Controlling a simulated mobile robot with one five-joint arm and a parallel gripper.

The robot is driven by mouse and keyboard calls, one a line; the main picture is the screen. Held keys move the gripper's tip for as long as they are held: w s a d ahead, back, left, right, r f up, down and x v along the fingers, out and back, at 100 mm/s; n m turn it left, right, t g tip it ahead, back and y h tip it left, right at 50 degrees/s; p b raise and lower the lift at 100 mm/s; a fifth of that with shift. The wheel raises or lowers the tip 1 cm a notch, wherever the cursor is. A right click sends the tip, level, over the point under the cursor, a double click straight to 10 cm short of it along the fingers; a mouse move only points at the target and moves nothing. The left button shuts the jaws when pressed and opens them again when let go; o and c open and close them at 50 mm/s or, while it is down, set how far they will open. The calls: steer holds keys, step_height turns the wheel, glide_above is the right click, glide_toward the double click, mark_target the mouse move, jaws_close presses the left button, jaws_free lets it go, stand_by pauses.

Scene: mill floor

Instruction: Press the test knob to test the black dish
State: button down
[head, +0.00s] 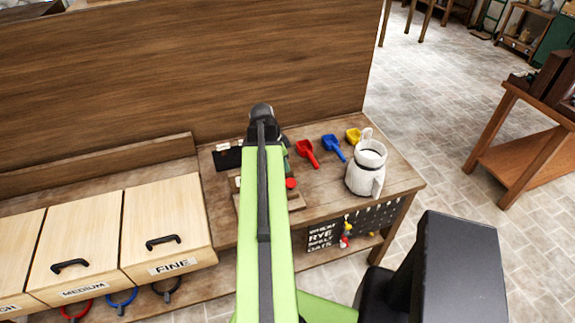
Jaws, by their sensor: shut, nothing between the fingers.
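A small red round knob (291,183) shows on a wooden board (297,201) on the bench, just right of my green arm link. I cannot tell for sure that it is the test knob. A flat black piece (228,159) lies on the bench left of my arm. I cannot make out a black dish. My arm rises through the middle of the view and covers much of the board. My gripper is hidden behind the arm, so its place relative to the knob does not show.
Red (306,151), blue (334,147) and yellow (354,135) scoops and a white jug (366,172) stand on the bench (325,195) at right. Bins labelled MEDIUM (75,240) and FINE (166,225) are at left. A wooden panel (180,70) rises behind.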

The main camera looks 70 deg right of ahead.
steer(key=p+v, duration=0.3)
steer(key=v, duration=0.2)
